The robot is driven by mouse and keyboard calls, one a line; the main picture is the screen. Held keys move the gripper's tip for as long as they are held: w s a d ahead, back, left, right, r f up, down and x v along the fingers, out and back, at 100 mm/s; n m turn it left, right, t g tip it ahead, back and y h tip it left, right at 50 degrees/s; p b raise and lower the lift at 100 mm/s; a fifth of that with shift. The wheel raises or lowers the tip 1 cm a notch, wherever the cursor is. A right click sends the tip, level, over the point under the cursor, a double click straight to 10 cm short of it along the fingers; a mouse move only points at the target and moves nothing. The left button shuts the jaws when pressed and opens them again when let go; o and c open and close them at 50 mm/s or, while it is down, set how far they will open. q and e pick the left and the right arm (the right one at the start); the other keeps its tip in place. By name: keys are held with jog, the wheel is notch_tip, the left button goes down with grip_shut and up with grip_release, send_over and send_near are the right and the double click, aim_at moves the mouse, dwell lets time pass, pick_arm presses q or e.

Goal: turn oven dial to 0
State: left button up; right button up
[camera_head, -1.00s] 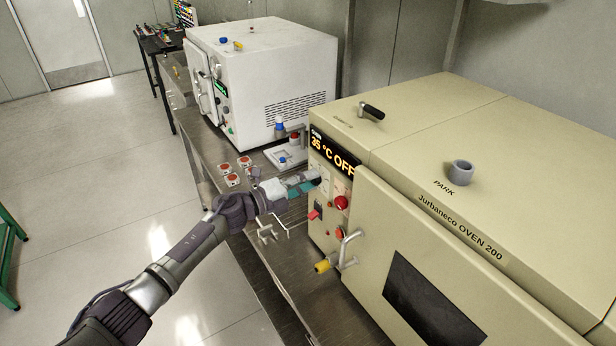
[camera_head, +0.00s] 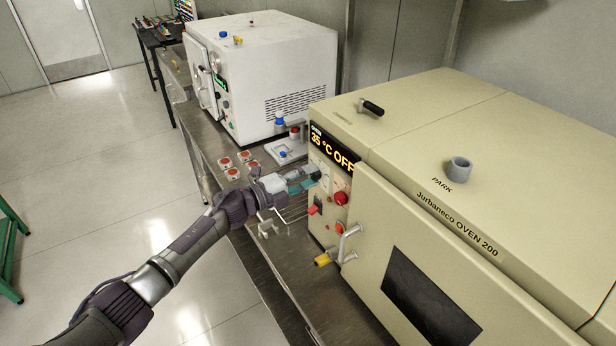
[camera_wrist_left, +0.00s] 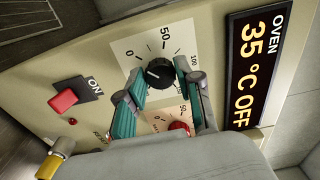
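The beige oven (camera_head: 470,215) stands at the right in the head view, its display (camera_head: 332,150) reading 35 °C OFF. In the left wrist view the black round oven dial (camera_wrist_left: 160,73) sits on a white scale plate marked 0, 50 and 100. My left gripper (camera_wrist_left: 158,76) has its two teal fingers spread, with their tips on either side of the dial; I cannot tell if they touch it. In the head view this gripper (camera_head: 303,180) is at the oven's front panel and the dial is hidden. My right gripper is not in view.
Below the dial is a second scale with a red knob (camera_wrist_left: 179,127). A red ON switch (camera_wrist_left: 63,102) and a yellow-tipped handle (camera_head: 323,260) are nearby. A white oven (camera_head: 275,75) and several red-topped buttons (camera_head: 226,162) stand on the metal bench.

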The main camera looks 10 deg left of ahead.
pick_arm(q)
jog(key=o, duration=0.3)
jog(key=v, duration=1.2)
